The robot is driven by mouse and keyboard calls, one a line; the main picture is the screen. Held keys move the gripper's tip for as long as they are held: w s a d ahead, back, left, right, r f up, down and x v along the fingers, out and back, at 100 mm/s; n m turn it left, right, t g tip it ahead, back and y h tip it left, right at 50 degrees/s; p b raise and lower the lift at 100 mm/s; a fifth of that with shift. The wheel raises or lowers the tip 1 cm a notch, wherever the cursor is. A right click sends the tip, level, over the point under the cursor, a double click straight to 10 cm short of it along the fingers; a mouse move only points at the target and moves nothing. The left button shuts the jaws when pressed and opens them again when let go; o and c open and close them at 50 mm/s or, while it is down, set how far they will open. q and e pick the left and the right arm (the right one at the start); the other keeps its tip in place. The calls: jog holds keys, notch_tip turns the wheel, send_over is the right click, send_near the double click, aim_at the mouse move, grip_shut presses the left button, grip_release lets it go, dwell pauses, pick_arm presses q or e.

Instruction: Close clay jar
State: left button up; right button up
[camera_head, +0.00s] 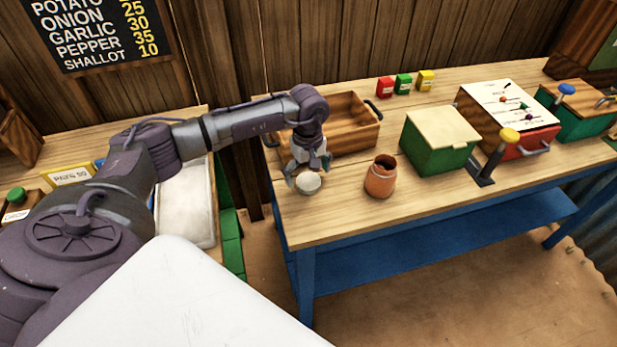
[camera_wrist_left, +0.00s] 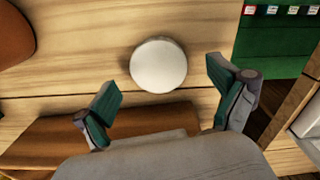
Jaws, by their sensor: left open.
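The clay jar (camera_head: 381,178) is orange-brown and stands upright near the front of the wooden table. Its mouth is uncovered and dark inside. A round white piece (camera_head: 307,183), perhaps the lid, lies on the table to the left of the jar. In the left wrist view the white piece (camera_wrist_left: 158,65) is a pale disc just beyond and between the fingertips, and part of the jar (camera_wrist_left: 12,36) shows at the upper left. My left gripper (camera_head: 308,170) is open with fingers pointing down over the white piece, not closed on it. My right gripper is not in view.
A wooden crate (camera_head: 352,143) stands behind my left gripper. A green box with a pale top (camera_head: 437,158) stands right of the jar, and a yellow-knobbed lever (camera_head: 495,158) beyond it. Small coloured packets (camera_head: 403,84) stand at the back. The table front edge is close.

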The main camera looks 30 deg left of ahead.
pick_arm(q)
jog(key=shift+f, duration=0.85)
jog(key=shift+d, duration=0.1)
jog(key=c, duration=0.9)
jog(key=shift+r, duration=0.1)
